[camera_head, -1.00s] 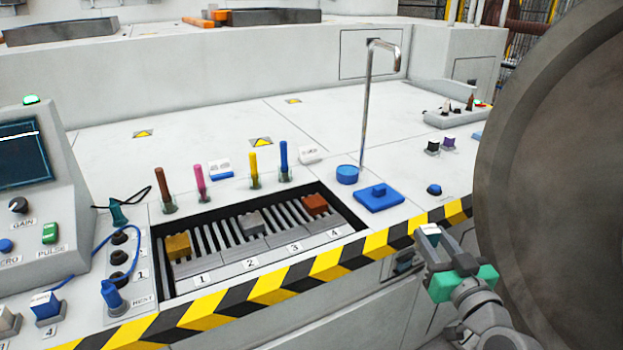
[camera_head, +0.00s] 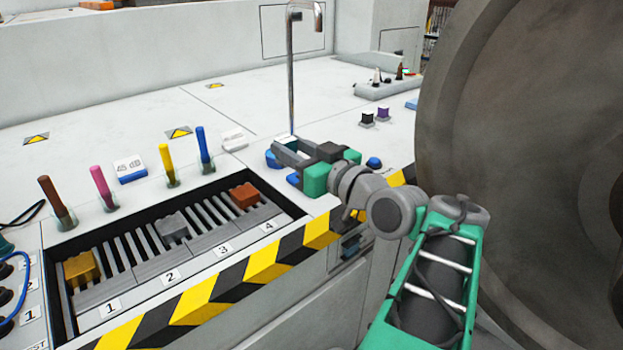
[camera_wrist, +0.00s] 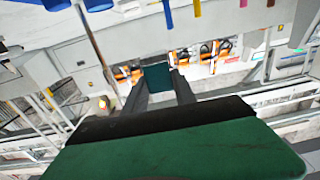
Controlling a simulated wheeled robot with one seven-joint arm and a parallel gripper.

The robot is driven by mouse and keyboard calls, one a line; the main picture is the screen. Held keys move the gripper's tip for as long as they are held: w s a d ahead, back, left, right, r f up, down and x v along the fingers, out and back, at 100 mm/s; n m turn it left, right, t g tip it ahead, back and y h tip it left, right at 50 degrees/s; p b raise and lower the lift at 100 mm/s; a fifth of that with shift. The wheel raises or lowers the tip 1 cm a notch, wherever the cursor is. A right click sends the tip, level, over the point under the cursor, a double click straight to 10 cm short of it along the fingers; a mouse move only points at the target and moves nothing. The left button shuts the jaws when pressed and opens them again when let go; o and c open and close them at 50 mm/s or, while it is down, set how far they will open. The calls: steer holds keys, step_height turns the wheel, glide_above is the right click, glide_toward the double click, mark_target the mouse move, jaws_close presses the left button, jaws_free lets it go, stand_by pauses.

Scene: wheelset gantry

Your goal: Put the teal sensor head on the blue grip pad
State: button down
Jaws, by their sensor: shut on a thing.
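My gripper (camera_head: 287,153) reaches left over the counter, its fingers above the blue items beside the bent metal pole. In the wrist view the teal sensor head (camera_wrist: 155,77) sits between my fingertips, which are shut on it. In the head view I cannot make it out clearly. The blue grip pad (camera_head: 293,178), a flat pad with a raised middle, lies below my gripper and is mostly hidden by it. A blue round piece (camera_head: 272,160) beside it is partly covered too. I cannot tell the gap between the held head and the pad.
The bent metal pole (camera_head: 291,75) stands close behind my fingers. Blue (camera_head: 205,147), yellow, pink and brown sticks line a recessed slotted tray (camera_head: 136,291) on the left. A large grey disc (camera_head: 520,150) fills the right. The counter behind is mostly clear.

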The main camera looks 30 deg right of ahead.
steer(key=w+d+f+b, duration=0.1)
steer(key=w+d+f, duration=0.1)
steer(key=d+f, duration=0.1)
steer(key=w+d+f+b, duration=0.2)
steer(key=d+f, duration=0.1)
steer(key=d, duration=0.2)
steer(key=w+d+f+b, duration=0.1)
steer(key=w+d+f, duration=0.1)
steer(key=d, duration=0.3)
steer(key=shift+w+f, duration=0.25)
steer(key=shift+f, duration=0.4)
steer(key=shift+f+b, duration=0.6)
steer(key=shift+f, duration=0.85)
steer(key=shift+f, duration=0.2)
steer(key=c, duration=1)
jaws_free()
